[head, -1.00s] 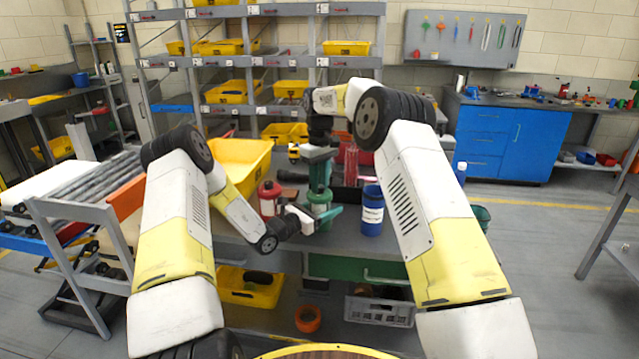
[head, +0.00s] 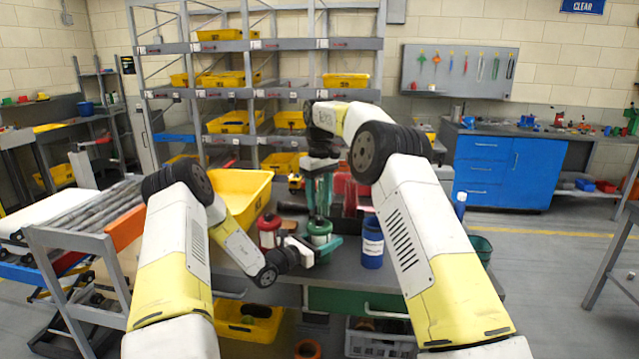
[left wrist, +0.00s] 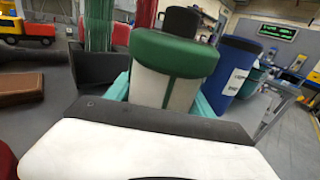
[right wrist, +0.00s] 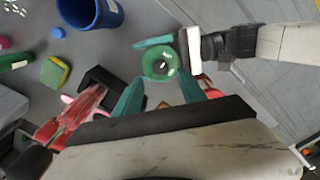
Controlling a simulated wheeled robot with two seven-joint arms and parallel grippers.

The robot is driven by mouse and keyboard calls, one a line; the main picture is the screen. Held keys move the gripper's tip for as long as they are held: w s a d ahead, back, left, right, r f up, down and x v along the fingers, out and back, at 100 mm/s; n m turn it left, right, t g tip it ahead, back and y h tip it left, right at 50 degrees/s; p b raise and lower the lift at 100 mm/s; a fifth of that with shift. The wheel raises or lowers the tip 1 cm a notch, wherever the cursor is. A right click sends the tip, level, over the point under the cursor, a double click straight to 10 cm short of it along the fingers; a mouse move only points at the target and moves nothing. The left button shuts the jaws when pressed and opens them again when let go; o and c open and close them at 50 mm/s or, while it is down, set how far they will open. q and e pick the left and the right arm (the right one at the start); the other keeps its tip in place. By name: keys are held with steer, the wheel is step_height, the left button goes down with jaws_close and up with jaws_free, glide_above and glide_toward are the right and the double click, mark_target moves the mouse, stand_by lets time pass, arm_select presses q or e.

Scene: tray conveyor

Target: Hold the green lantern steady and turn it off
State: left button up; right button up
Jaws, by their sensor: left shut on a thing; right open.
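The green lantern (head: 319,231) stands on the grey workbench, with a green cap and a pale body. It fills the middle of the left wrist view (left wrist: 175,60). My left gripper (head: 322,246) is shut around its body from the side. My right gripper (head: 319,190) is open above the lantern and points down. In the right wrist view the lantern's round green top (right wrist: 160,63) shows between and just beyond the teal fingers (right wrist: 168,92). Whether the right fingers touch the top cannot be told. The switch is not clearly visible.
A red lantern-like item (head: 269,232) stands just left of the green one. A blue labelled container (head: 372,245) stands to the right. A yellow bin (head: 240,190) is at the back left. A black holder with red rods (right wrist: 100,90) is close by.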

mark_target(320, 218)
step_height(320, 218, up, 6)
stand_by(0.4)
steer(key=shift+r, duration=0.1)
arm_select(q)
steer(key=o, duration=1.8)
steer(key=shift+o, duration=0.2)
